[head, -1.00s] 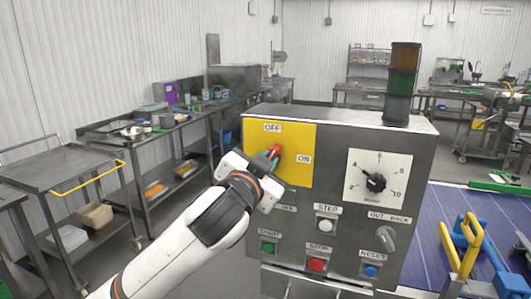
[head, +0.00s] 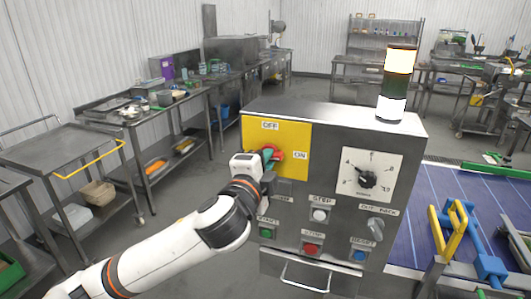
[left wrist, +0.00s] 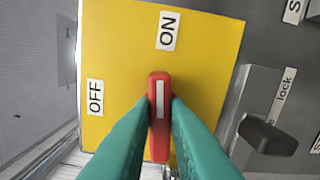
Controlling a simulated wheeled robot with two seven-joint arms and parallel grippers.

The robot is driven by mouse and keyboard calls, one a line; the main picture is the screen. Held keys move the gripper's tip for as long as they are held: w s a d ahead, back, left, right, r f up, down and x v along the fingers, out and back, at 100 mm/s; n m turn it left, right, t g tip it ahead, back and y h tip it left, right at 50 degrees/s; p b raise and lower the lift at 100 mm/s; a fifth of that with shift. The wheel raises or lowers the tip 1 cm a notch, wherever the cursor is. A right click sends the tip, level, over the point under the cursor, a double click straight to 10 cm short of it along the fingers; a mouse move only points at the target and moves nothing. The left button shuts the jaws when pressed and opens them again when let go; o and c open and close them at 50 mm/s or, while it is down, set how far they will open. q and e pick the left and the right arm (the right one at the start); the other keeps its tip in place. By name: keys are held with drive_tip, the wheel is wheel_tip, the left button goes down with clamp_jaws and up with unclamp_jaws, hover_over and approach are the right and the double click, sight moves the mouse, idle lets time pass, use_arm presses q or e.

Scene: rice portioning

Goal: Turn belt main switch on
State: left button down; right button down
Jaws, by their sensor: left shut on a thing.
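The belt main switch (head: 274,152) is a red handle on a yellow plate (head: 290,134) with OFF and ON labels, at the upper left of the grey control box. In the left wrist view the red handle (left wrist: 159,85) has a white stripe and points towards the ON label (left wrist: 168,30). The OFF label (left wrist: 95,97) lies to the left. My left gripper (head: 268,157) has teal fingers shut on the handle, one on each side. The fingers (left wrist: 159,110) hide part of the handle. My right gripper is not in view.
A signal tower (head: 396,83) on the box glows amber and white. The box also carries a dial (head: 366,179), several push buttons and a black lock knob (left wrist: 268,136). A blue belt (head: 440,195) lies to the right. A steel trolley (head: 60,155) stands at left.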

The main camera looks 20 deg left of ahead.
use_arm(q)
drive_tip(key=shift+m+p, duration=0.45)
drive_tip(key=shift+m, duration=0.35)
drive_tip(key=shift+f, duration=0.1)
drive_tip(key=c, duration=1.4)
unclamp_jaws()
